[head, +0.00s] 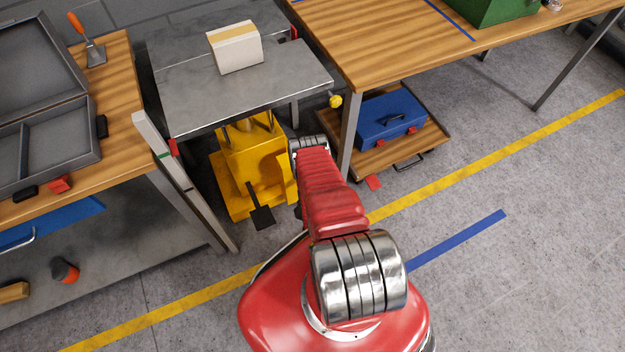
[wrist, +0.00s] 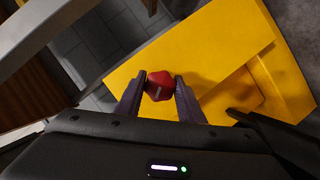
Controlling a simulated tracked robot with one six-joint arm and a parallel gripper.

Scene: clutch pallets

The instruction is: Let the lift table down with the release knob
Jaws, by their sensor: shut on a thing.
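The lift table's grey steel top (head: 215,100) stands raised between two workbenches in the head view, over its yellow base (head: 232,197). A black foot pedal (head: 262,217) sticks out from the base's front. My gripper (wrist: 161,84) is shut on the knob, one finger on each side. In the head view, my red arm hides the gripper and the knob.
A cream carton (head: 238,55) stands on the lift table's top. A wooden bench (head: 120,75) with a grey case is at left. Another bench (head: 375,50) is at right, with a blue toolbox (head: 390,117) on a low dolly beneath. Open floor (head: 530,190) lies at right.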

